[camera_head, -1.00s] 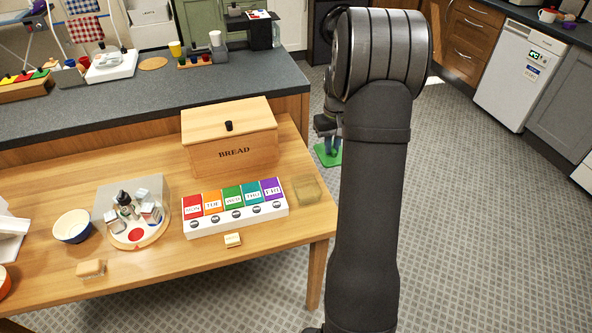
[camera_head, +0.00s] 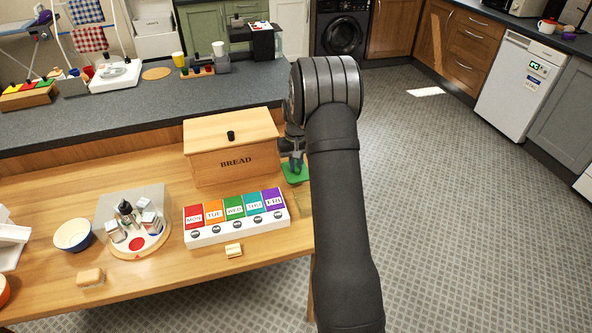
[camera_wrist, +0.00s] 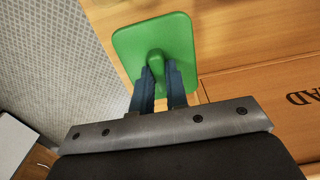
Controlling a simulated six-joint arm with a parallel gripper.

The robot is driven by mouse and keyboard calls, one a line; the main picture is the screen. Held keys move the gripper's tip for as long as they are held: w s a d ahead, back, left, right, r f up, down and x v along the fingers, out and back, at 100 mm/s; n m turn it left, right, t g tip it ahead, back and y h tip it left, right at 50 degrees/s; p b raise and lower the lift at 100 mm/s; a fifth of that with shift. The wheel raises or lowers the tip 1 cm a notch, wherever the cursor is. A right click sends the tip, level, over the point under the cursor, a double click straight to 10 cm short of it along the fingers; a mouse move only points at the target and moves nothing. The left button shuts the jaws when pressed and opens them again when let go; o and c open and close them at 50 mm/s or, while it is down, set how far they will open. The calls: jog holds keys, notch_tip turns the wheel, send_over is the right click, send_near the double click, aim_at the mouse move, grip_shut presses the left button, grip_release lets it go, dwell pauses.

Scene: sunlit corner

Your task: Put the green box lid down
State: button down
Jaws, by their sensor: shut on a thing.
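The green box lid (camera_head: 296,173) is a flat rounded green plate with a knob on top. In the head view it is at the right end of the wooden table, just right of the bread box, partly hidden by my arm. My gripper (camera_wrist: 160,78) is shut on its knob, and the lid (camera_wrist: 176,35) lies flat beyond the fingers in the wrist view. The table top shows close beneath it, with the floor to its left. I cannot tell whether the lid touches the table.
The wooden bread box (camera_head: 230,160) stands right beside the lid. A white organiser with coloured day lids (camera_head: 222,232) is in front of it. A round tray (camera_head: 118,246) holds bottles further left.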

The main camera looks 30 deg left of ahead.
aim_at(296, 166)
jog(key=shift+f, duration=1.4)
jog(key=shift+f, duration=0.1)
jog(key=c, duration=1.4)
grip_release()
jog(key=shift+c, duration=0.2)
notch_tip(296, 166, up, 12)
notch_tip(296, 166, down, 13)
jog(key=shift+r, duration=2.5)
